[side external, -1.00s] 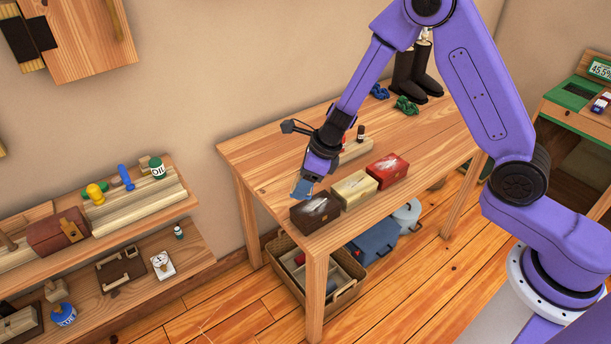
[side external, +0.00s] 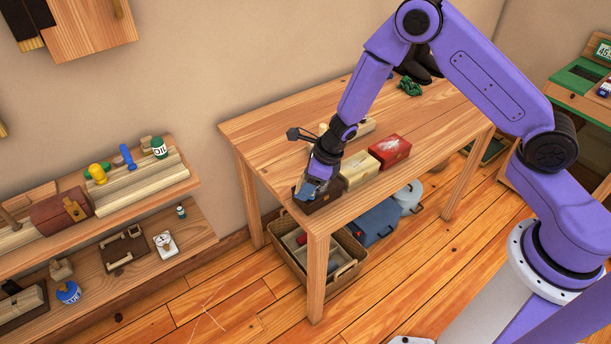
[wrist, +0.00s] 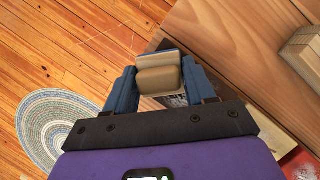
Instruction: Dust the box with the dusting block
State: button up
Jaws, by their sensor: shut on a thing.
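My gripper (wrist: 160,85) is shut on a tan dusting block (wrist: 160,78) with a blue edge, held between its two blue fingers in the wrist view. In the side view my gripper (side external: 313,187) is low over the dark brown box (side external: 332,194) at the table's front edge and hides part of it. The box's dark top with pale dust (wrist: 176,101) shows just behind the block in the wrist view. I cannot tell whether the block touches it. A cream box (side external: 357,171) and a red box (side external: 391,150), with pale marks on top, stand in a row beside it.
The wooden table (side external: 270,140) is clear at its left end. A small wooden block (wrist: 303,50) lies behind the boxes. A basket (side external: 330,268) and a blue bin (side external: 374,228) are under the table. A shelf unit (side external: 130,190) stands at the left.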

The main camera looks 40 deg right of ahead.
jog(key=shift+d, duration=3.95)
jog(key=shift+a, duration=4.15)
jog(key=shift+a+r, duration=0.1)
jog(key=shift+a, duration=0.15)
jog(key=shift+d+r, duration=0.1)
jog(key=shift+r, duration=3.9)
